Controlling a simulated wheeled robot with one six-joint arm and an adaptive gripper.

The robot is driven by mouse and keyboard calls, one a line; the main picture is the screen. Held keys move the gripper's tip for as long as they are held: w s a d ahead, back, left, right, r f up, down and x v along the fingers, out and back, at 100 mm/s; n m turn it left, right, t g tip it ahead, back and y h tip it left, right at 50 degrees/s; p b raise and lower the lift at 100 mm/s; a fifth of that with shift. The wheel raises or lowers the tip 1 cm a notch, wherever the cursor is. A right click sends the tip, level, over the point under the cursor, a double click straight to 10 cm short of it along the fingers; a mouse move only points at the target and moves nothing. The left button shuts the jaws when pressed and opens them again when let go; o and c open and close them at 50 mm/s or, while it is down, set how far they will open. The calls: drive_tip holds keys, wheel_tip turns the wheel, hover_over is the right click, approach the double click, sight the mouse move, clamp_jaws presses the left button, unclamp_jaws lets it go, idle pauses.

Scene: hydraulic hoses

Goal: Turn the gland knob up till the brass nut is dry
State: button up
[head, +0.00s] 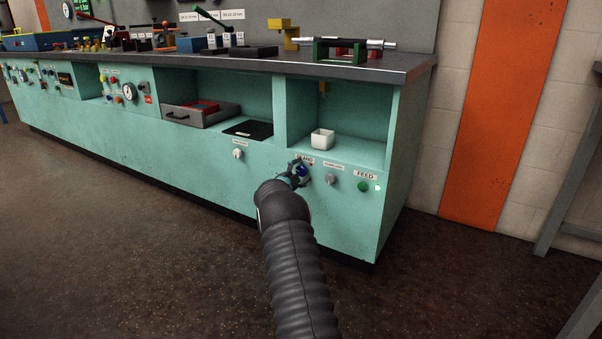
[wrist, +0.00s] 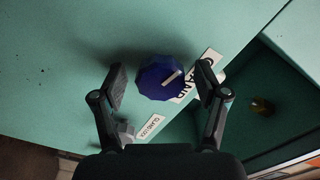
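The blue gland knob (head: 302,170) sits on the front panel of the teal bench, by the GLAND label (head: 305,160). The fingers are open, one on each side, with a gap showing on both sides. In the head view my gripper (head: 297,172) partly covers the knob. A small brass-coloured part (wrist: 262,106) shows in the recess; it also hangs under the bench top (head: 324,87). Whether it is wet cannot be told.
A grey knob (head: 330,180) sits right of the gland knob; the wrist view shows it (wrist: 124,128) by a GLAND LOCK label (wrist: 150,127). Further right is a green FEED knob (head: 363,187). A white cup (head: 322,139) stands in the recess. The floor before the bench is clear.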

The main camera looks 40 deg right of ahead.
drive_tip(key=v, duration=1.2)
idle(0.5)
